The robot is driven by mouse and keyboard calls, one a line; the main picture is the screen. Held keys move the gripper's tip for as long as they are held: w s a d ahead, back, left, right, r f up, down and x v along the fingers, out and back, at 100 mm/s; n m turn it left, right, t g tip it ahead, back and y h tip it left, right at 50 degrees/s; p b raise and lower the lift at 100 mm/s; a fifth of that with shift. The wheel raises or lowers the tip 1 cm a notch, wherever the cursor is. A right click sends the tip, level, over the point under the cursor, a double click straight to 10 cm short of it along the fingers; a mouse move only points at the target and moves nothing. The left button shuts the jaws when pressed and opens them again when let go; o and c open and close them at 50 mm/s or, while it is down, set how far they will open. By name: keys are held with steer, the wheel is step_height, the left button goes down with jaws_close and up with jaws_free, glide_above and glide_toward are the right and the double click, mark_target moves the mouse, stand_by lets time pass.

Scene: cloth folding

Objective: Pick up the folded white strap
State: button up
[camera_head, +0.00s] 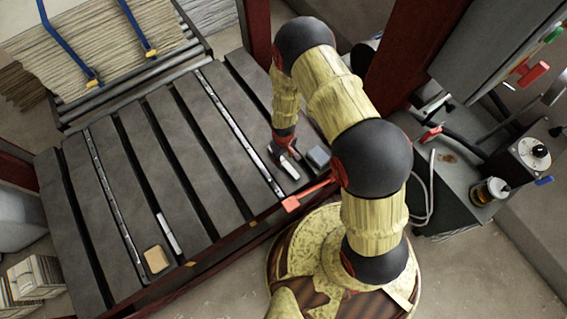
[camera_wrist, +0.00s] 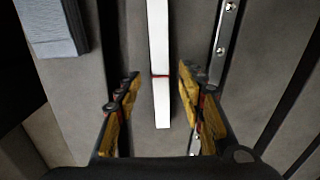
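The folded white strap (camera_wrist: 159,48) is a long, narrow white strip with a thin dark-red band across it, in the wrist view. It lies on the grey slatted table, running from the top edge to between my fingers. In the head view a pale end of it shows by my gripper (camera_head: 287,153). My gripper (camera_wrist: 158,88) is open, one finger on each side of the strap, with a gap on both sides. The fingers do not touch it in the wrist view. How high the fingertips are above the table is hard to tell.
A grey block (camera_head: 318,157) lies close beside my gripper and also shows in the wrist view (camera_wrist: 52,28). A red-handled tool (camera_head: 308,194) is at the table's near edge. A tan block (camera_head: 156,259) and another white strip (camera_head: 168,233) lie far left. Metal rails (camera_head: 240,128) cross the slatted table (camera_head: 190,150).

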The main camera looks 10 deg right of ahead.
steer(key=shift+f, duration=0.95)
steer(key=shift+r, duration=0.1)
steer(key=shift+c, duration=0.5)
jaws_close()
